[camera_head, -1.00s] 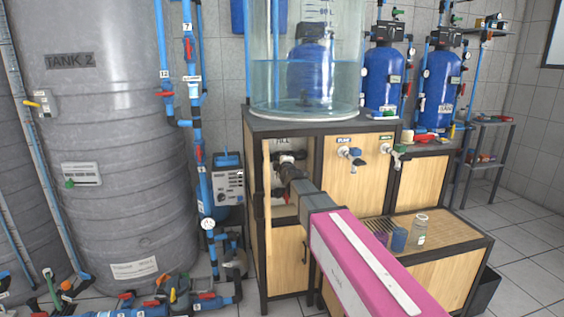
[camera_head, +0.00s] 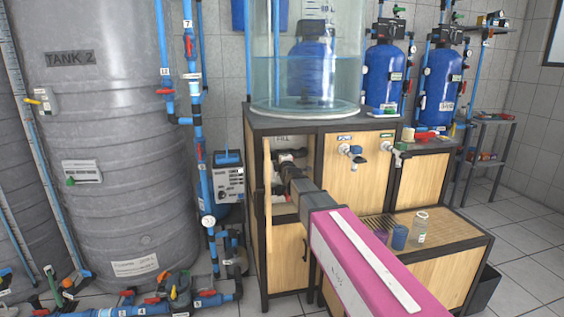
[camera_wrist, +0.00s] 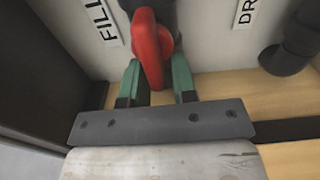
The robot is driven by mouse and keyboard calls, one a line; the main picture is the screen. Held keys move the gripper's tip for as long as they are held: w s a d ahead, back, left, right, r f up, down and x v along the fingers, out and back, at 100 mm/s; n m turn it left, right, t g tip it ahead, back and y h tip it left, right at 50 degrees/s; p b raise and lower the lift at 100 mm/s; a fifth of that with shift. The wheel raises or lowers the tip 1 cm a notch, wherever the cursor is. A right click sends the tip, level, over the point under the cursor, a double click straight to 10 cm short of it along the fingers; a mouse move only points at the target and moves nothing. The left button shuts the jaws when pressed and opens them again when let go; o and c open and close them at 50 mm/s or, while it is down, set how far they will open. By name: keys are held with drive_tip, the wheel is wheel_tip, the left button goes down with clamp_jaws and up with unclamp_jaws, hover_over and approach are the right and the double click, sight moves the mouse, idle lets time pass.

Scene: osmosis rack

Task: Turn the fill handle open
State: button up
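The red fill handle (camera_wrist: 150,48) hangs downward beside the FILL label (camera_wrist: 102,22) in the wrist view. My gripper (camera_wrist: 158,80) has its two green fingers on either side of the handle's lower end. The left finger is close against the handle or touching it; a gap shows on the right side. In the head view my gripper (camera_head: 288,170) reaches into the open cabinet bay (camera_head: 282,143) under the clear water tank (camera_head: 305,85). There my arm hides most of the handle.
A black pipe (camera_wrist: 292,55) sits right of the handle, near a second label starting "DR" (camera_wrist: 246,10). The cabinet's open door (camera_head: 268,200) stands close left of my arm. A low bench (camera_head: 450,228) with a jar (camera_head: 420,227) and cups lies to the right.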

drive_tip(key=shift+o, duration=0.6)
drive_tip(key=v, duration=1)
drive_tip(key=shift+s, duration=0.4)
drive_tip(key=shift+s+d, duration=0.1)
drive_tip(key=shift+d, duration=0.05)
